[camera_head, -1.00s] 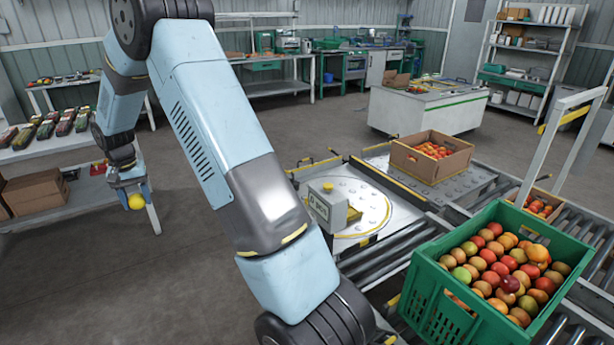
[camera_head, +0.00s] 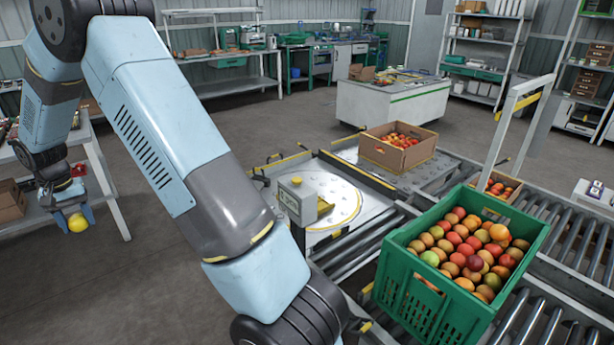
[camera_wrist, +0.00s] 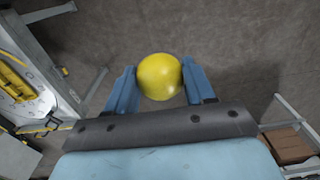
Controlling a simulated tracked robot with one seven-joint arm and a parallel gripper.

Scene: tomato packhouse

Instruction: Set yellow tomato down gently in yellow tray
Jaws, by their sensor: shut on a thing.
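The yellow tomato (camera_head: 77,222) is held between the two blue fingers of my gripper (camera_head: 76,218), at the left in the head view. In the wrist view the tomato (camera_wrist: 160,76) sits between the fingers, with bare grey floor behind it. My gripper (camera_wrist: 160,84) is shut on it, in the air in front of the shelf unit at the left.
A green crate (camera_head: 425,290) full of tomatoes stands on the roller conveyor at the right. A cardboard box (camera_head: 398,158) of tomatoes is behind it. A shelf unit (camera_head: 100,180) with a brown box (camera_head: 10,200) stands at the far left. The floor (camera_head: 150,285) below is clear.

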